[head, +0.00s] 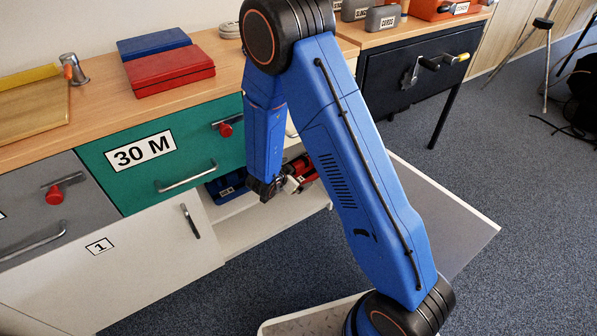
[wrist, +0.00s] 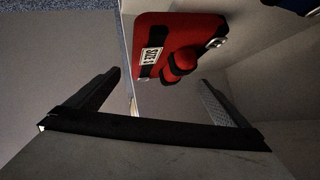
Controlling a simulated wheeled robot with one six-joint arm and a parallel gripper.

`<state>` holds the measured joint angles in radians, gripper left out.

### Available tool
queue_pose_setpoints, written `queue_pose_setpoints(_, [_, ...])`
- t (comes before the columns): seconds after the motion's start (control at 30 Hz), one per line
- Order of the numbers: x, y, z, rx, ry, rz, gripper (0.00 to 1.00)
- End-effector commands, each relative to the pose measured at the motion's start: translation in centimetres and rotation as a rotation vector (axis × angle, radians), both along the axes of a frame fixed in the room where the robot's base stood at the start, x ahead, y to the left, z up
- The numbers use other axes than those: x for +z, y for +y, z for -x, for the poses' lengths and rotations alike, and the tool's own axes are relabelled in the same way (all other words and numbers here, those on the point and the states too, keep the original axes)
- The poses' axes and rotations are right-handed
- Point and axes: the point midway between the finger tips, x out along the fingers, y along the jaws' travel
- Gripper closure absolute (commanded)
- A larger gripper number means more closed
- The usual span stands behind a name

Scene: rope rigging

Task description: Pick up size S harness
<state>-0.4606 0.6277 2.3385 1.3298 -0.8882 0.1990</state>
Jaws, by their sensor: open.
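A red harness pack (wrist: 195,35) with black straps, a metal ring and a white label lies on a shelf in the wrist view. The pack also shows partly behind my arm in the head view (head: 304,166). My gripper (wrist: 159,77) is open and empty, its two fingers apart with the pack beyond their tips. In the head view my gripper (head: 290,185) is at the cabinet opening. A blue pack (head: 228,186) lies to the left on the same shelf; its edge shows in the wrist view (wrist: 298,5).
The cabinet has an open door panel (head: 450,205) on the right and a white door marked 1 (head: 110,265) on the left. The green 30 M drawer (head: 165,155) is above. Shelf walls are close around my gripper.

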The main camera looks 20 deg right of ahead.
Motion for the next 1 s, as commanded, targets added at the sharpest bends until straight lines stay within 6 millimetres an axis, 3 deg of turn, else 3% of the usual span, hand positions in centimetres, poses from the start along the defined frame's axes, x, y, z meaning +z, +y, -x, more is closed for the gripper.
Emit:
queue_pose_setpoints(0.3, [-2.2, -2.4, -2.4, 0.000, 0.001, 0.002, 0.00])
queue_pose_setpoints(0.67, [-2.8, -2.8, -3.0, 0.003, 0.000, 0.001, 0.00])
queue_pose_setpoints(0.77, [-2.8, -2.8, -3.0, 0.003, 0.000, 0.001, 0.19])
queue_pose_setpoints(0.9, [-2.8, -2.8, -3.0, 0.002, 0.000, 0.001, 0.53])
queue_pose_setpoints(1.0, [-2.7, -2.8, -3.0, 0.002, -0.001, 0.001, 0.56])
